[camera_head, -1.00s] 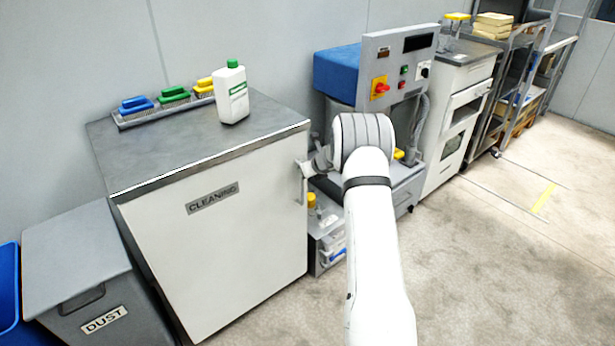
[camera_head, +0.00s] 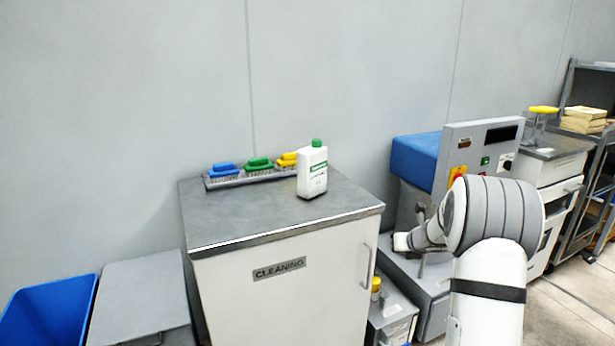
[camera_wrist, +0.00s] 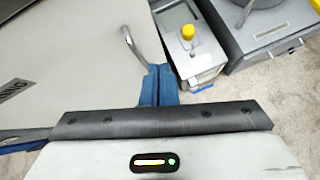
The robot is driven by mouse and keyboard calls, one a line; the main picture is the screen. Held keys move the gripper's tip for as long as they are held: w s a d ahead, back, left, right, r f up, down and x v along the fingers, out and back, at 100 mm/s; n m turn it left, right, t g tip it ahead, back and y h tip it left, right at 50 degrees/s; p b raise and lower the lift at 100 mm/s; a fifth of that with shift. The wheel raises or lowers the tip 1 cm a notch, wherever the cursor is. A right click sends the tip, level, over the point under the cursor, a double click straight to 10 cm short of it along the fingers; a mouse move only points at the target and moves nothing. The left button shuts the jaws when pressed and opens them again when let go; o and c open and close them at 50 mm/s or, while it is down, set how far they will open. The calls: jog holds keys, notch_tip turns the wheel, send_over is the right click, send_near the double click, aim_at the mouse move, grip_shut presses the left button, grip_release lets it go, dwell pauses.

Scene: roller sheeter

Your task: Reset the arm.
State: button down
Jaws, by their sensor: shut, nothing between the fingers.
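My gripper's blue fingers (camera_wrist: 160,80) are shut and empty in the wrist view, pointing away from the camera. They show just right of the metal door handle (camera_wrist: 133,47) of the white cabinet. In the head view my arm is bent at the lower right, and its far end lies right of the cabinet handle (camera_head: 367,266), with a gap showing between them. The fingers are not clear in the head view. The cabinet door (camera_head: 290,305), labelled CLEANING, looks closed.
A white bottle (camera_head: 312,172) with a green cap and several brushes on a rack (camera_head: 240,179) stand on the cabinet top. Grey and blue bins are at left. A control panel (camera_head: 478,160) stands behind my arm. A grey box with a yellow cap (camera_wrist: 188,31) is low beside the cabinet.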

jog(key=s+a+r+m+h+p, duration=0.2)
jog(key=s+r+m+h, duration=0.1)
jog(key=s+r+m, duration=0.5)
jog(key=s+a+r+m+h+p, duration=0.25)
jog(key=s+r+m, duration=0.35)
jog(key=r+m, duration=0.4)
jog(key=s+a+m+g+y+p, duration=0.1)
jog(key=s+a+m, duration=0.3)
jog(key=s, duration=0.5)
jog(key=s+a+r+m+g+y+p, duration=0.1)
jog(key=s+a+m+g+y+p, duration=0.1)
jog(key=s+a+m, duration=0.3)
jog(key=s+a+m+g+y+p, duration=0.1)
jog(key=s+a+m+g, duration=0.3)
jog(key=s+m, duration=0.4)
jog(key=s+p, duration=0.1)
jog(key=s, duration=0.4)
jog(key=shift+s+a+r+m, duration=0.15)
jog(key=shift+s+a+m, duration=0.2)
jog(key=shift+s+m, duration=0.05)
